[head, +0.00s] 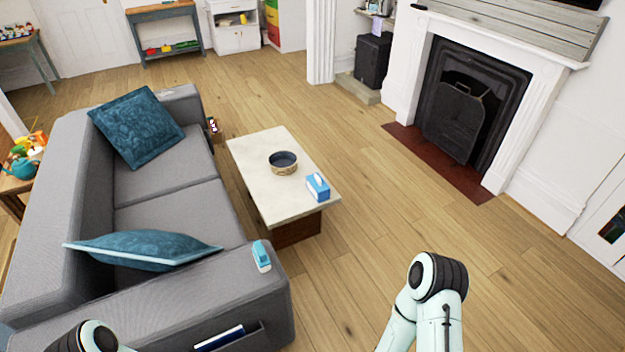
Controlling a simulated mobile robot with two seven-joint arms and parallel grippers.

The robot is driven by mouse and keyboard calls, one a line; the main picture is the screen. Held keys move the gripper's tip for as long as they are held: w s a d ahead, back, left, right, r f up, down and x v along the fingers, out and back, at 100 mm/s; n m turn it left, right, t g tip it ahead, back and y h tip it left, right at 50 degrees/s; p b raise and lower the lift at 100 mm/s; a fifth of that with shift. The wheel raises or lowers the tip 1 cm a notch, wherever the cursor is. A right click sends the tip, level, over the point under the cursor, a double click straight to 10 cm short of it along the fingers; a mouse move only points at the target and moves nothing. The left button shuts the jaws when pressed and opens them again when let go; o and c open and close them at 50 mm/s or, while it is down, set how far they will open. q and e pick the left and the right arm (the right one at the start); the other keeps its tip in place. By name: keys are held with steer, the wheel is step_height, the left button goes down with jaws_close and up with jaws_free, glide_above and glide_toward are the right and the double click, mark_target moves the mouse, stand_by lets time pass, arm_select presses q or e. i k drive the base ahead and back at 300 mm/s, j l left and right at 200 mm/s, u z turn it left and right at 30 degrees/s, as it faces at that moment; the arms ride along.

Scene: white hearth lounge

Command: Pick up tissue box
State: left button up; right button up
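A blue and white tissue box (318,187) sits on the near right corner of the low coffee table (254,150), with a white tissue showing at its top. Parts of my two arms show at the bottom edge, one at the lower left and one at the lower right. Neither gripper is in the picture. Nothing covers the tissue box, and both arms are well apart from it.
A dark round bowl (283,162) stands beside the tissue box. A grey sofa (160,190) with blue cushions lies left of the table; a small blue and white item (261,256) rests on its near arm. Wooden floor (375,220) is clear between table and fireplace (470,105).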

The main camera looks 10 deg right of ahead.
mark_target(316, 185)
steer(key=i+l+u, duration=0.1)
steer(key=l, duration=0.35)
steer(key=i+l+u, duration=0.15)
steer(key=l, duration=0.35)
steer(key=l+u, duration=0.1)
steer(key=l, duration=0.35)
steer(key=i+l+u, duration=0.35)
steer(key=l, duration=0.3)
steer(key=l+u, duration=0.2)
steer(key=l, duration=0.15)
steer(key=i+l+u, duration=0.5)
steer(key=i+l, duration=0.15)
steer(key=l, duration=0.35)
steer(key=i+l+u, duration=0.1)
steer(key=i+l, duration=0.25)
